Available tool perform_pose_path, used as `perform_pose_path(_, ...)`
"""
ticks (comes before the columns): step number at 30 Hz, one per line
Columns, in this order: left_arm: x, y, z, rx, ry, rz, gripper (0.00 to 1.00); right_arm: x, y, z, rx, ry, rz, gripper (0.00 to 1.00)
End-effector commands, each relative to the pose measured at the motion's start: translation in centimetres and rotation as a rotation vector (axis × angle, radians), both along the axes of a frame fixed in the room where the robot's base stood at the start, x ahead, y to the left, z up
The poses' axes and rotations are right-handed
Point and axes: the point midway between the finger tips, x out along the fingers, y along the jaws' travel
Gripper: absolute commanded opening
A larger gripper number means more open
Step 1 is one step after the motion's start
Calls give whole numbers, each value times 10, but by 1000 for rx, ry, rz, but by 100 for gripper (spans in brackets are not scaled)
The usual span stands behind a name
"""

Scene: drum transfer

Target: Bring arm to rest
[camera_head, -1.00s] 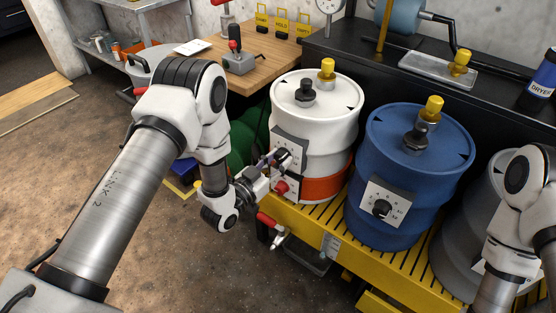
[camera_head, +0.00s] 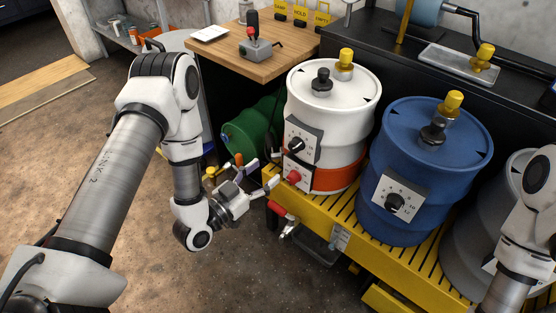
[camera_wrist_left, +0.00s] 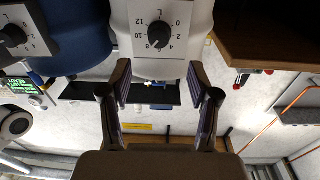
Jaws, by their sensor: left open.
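My left gripper (camera_head: 262,174) is open and empty, in front of and to the left of the white drum (camera_head: 333,100). Its jaws point toward the drum's lower front, near the red knob (camera_head: 294,176), and look apart from it. In the left wrist view, the two fingers (camera_wrist_left: 159,78) are spread with nothing between them. The white drum's dial plate (camera_wrist_left: 160,28) shows beyond them at the top. In the head view the dial (camera_head: 298,144) sits above the red knob. My right arm shows at the right edge; its gripper is out of frame.
A blue drum (camera_head: 423,165) and a grey drum (camera_head: 465,240) stand beside the white drum on a yellow slatted platform (camera_head: 345,210). A green drum (camera_head: 243,135) lies behind my left gripper. A wooden table (camera_head: 245,62) is at the back. Floor at left front is clear.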

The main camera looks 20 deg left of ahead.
Motion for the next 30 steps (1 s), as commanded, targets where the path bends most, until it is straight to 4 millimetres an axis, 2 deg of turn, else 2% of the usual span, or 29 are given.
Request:
perform_pose_path(4, -10, 4, 0, -1, 0, 0, 61, 0, 0, 0, 0, 0, 0, 40)
perform_pose_path(17, -10, 3, 0, 0, 0, -1, 61, 0, 0, 0, 0, 0, 0, 40)
perform_pose_path(20, -14, -10, -5, 7, 14, -35, 61, 0, 0, 0, 0, 0, 0, 40)
perform_pose_path(23, -29, -27, -40, 90, 177, -47, 61, 0, 0, 0, 0, 0, 0, 40)
perform_pose_path(25, -49, -29, -81, 162, 391, -39, 61, 0, 0, 0, 0, 0, 0, 40)
perform_pose_path(27, -78, -23, -121, 224, 626, -8, 61, 0, 0, 0, 0, 0, 0, 40)
perform_pose_path(30, -125, -7, -161, 277, 928, 63, 61, 0, 0, 0, 0, 0, 0, 40)
